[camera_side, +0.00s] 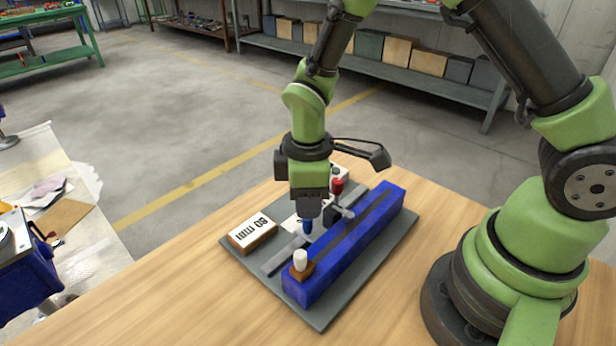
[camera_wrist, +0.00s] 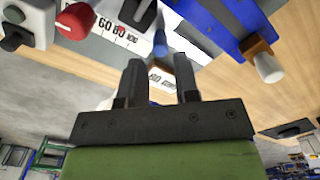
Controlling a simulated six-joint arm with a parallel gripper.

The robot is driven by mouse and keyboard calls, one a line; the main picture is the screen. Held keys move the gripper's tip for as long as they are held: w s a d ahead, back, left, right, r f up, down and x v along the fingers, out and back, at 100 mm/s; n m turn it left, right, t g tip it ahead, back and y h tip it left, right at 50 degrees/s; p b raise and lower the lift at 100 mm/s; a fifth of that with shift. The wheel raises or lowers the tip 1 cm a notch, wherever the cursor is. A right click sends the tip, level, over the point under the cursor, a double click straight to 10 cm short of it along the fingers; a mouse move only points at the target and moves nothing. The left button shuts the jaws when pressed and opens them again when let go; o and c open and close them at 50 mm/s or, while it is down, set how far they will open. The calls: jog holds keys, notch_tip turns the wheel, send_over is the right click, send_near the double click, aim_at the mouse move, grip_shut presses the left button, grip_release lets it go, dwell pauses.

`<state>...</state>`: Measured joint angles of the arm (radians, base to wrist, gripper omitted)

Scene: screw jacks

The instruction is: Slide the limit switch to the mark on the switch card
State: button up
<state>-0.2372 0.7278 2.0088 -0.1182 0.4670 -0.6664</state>
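The limit switch looks to be the brown block with a white knob (camera_side: 301,262), at the near end of the blue rail (camera_side: 350,236). In the wrist view the same block (camera_wrist: 262,55) is at the upper right. The switch card (camera_side: 252,233), reading "80 mm", lies left of the rail; part of it (camera_wrist: 160,77) shows between the fingers in the wrist view. My gripper (camera_side: 308,214) is above the plate, beyond the brown block and away from it. In the wrist view its fingers (camera_wrist: 158,66) are apart, with nothing between them.
A blue-tipped part (camera_side: 307,227) is just below my gripper. A red knob (camera_side: 337,186) and a white box (camera_side: 341,173) stand behind it. A numbered scale (camera_wrist: 112,30) shows in the wrist view. The grey plate (camera_side: 322,318) lies on a wooden table with clear room in front.

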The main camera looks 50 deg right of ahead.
notch_tip(320, 180, up, 5)
jog(key=shift+r, duration=0.1)
dwell(0.3)
jog(key=shift+r, duration=0.25)
jog(key=s+d+r+m+t+y, duration=0.1)
jog(key=s+d+r+m+t, duration=0.1)
jog(key=s+r+m, duration=0.4)
jog(key=s+d+r+m+t+y, duration=0.1)
jog(key=s+r+m+t, duration=0.4)
jog(key=r, duration=0.6)
jog(key=s+d+m, duration=0.1)
jog(key=s+m, duration=0.1)
jog(key=s, duration=0.1)
jog(key=shift+d, duration=0.1)
dwell(0.4)
